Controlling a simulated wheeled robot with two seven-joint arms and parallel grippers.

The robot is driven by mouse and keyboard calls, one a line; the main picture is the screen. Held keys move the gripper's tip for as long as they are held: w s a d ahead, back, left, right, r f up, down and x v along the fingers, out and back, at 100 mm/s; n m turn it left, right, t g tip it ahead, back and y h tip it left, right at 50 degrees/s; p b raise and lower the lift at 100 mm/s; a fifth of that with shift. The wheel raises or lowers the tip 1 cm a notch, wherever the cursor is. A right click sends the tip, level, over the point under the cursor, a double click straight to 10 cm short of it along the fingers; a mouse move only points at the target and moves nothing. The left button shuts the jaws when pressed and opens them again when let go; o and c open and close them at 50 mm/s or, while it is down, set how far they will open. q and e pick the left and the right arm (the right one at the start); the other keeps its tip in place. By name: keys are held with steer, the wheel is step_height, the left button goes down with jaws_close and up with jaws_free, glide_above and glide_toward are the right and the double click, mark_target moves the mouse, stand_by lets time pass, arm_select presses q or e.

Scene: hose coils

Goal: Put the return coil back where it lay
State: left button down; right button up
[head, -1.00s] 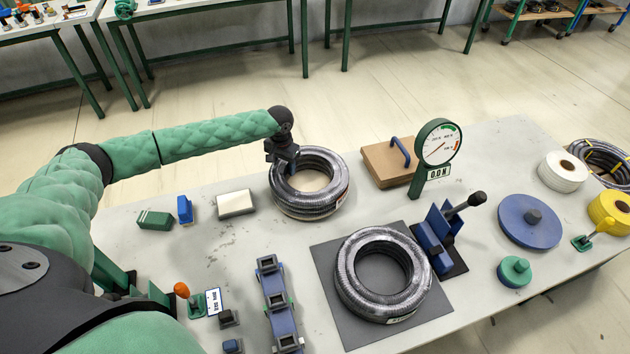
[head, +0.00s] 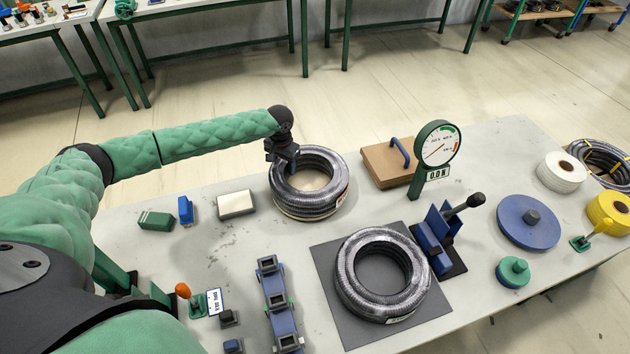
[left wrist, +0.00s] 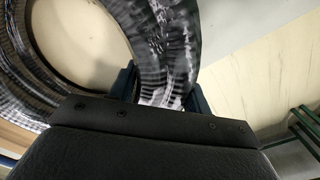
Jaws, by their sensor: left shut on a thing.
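Two dark ribbed hose coils are on the table, and I cannot tell by a readable label which is the return coil. One coil (head: 322,203) lies at the back middle with a pale disc showing through its centre. My left gripper (head: 284,165) is at that coil's far left side, shut on its ring. In the left wrist view the ring (left wrist: 165,50) passes between the two blue fingers. The other coil (head: 352,290) lies flat on a dark grey mat (head: 335,325) at the front. My right gripper is not in view.
A dial gauge (head: 436,145) reading 0.0 N and a brown box with a blue handle (head: 385,170) stand right of the held coil. A blue lever clamp (head: 437,232) stands beside the mat. A white block (head: 236,204) is to the left.

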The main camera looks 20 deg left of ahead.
arm_select(q)
steer(key=shift+r+p, duration=0.4)
steer(key=shift+r, duration=0.15)
steer(key=shift+r+p, duration=1.2)
steer(key=shift+r, duration=0.2)
steer(key=shift+r+p, duration=0.75)
steer(key=shift+r, duration=0.65)
steer(key=c, duration=1.5)
jaws_free()
jaws_close()
